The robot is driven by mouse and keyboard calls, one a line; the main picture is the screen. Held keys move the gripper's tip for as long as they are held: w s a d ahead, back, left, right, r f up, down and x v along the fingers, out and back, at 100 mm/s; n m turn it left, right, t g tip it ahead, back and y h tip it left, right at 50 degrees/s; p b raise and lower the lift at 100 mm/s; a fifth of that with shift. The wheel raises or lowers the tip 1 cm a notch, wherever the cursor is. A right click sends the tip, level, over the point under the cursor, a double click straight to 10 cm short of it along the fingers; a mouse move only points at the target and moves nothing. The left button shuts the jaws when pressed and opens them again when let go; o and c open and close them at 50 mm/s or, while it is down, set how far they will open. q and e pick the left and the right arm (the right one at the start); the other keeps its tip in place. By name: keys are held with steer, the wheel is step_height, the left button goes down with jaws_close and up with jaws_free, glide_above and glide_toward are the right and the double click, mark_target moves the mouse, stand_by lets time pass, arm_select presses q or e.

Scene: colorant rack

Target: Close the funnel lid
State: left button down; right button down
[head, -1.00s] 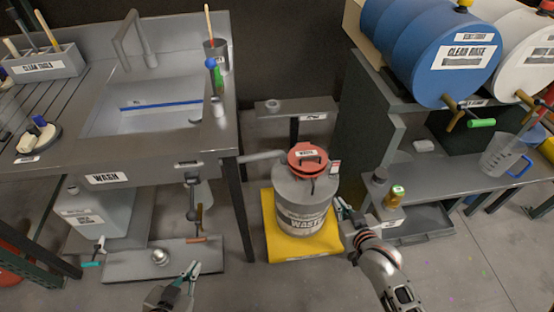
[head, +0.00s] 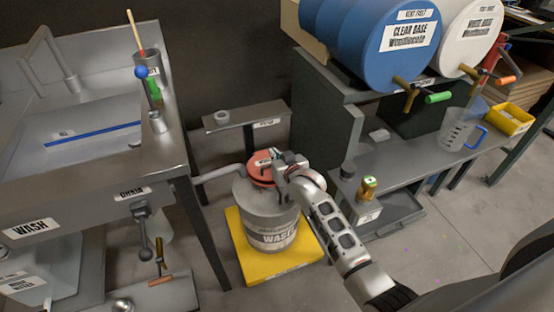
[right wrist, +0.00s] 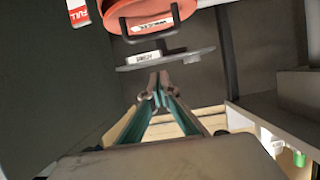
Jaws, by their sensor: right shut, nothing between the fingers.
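The grey waste drum (head: 268,212) stands on a yellow base. Its red funnel lid (head: 262,168) is on top, partly hidden by my right gripper (head: 283,160). In the right wrist view the red lid (right wrist: 128,20) shows at the top with a dark handle and a white label. I cannot tell how far the lid is open. My right gripper also shows in that view (right wrist: 158,88), with its fingertips together and nothing between them. In the head view it is beside or over the lid's right side; contact is unclear. My left gripper is out of view.
A sink bench (head: 165,175) stands left, with a pipe reaching towards the drum. A small grey stand (head: 245,118) is behind the drum. A shelf (head: 405,172) at right holds a measuring jug (head: 458,130), below blue (head: 375,45) and white barrels.

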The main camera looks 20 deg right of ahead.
steer(key=x, duration=0.2)
steer(key=b+x, duration=0.1)
steer(key=x, duration=0.1)
steer(key=shift+s+f, duration=0.1)
steer(key=shift+f, duration=0.2)
steer(key=shift+f+b, duration=0.3)
steer(key=shift+f, duration=0.05)
steer(key=shift+s+f, duration=0.55)
steer(key=shift+s, duration=0.15)
steer(key=shift+s+f, duration=0.4)
steer(key=shift+f, duration=0.05)
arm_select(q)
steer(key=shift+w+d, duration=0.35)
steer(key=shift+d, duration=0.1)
